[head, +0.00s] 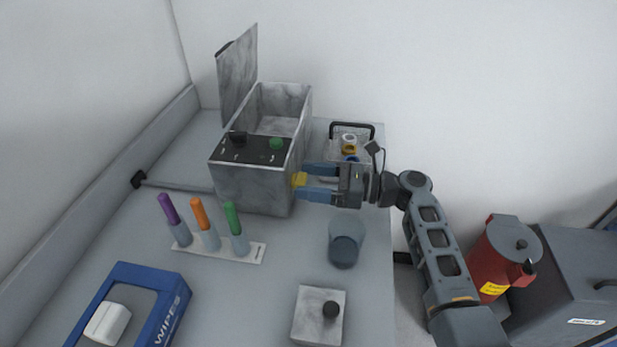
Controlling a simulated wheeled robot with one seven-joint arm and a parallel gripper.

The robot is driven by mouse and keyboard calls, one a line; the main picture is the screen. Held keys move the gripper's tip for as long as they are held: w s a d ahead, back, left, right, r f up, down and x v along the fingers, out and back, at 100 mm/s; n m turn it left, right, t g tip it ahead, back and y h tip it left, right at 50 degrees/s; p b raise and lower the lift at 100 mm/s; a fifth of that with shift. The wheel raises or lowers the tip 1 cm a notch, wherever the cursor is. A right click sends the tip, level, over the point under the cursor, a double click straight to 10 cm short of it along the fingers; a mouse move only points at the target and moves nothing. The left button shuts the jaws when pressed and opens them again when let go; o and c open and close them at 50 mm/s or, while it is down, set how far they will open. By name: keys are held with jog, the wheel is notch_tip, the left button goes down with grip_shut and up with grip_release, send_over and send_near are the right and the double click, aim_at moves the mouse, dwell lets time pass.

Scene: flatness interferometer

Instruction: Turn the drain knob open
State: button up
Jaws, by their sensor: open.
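A grey marbled box (250,190) with its lid (238,75) standing open is on the bench.
A rack (262,252) with purple, orange and green-handled tools, a glass cup (345,245), a block (318,318) with a black knob and a blue wipes box (172,308) stand nearer. A handled tray (338,148) lies behind my gripper.

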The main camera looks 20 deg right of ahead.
jog(key=shift+w+a, duration=0.2)
jog(key=shift+a, duration=0.1)
jog(key=shift+c, duration=0.4)
jog(key=c, duration=1)
jog(key=shift+o, duration=0.2)
jog(key=shift+n, duration=0.7)
jog(key=o, duration=1)
jog(key=shift+o, duration=0.2)
jog(key=shift+s+d, duration=0.1)
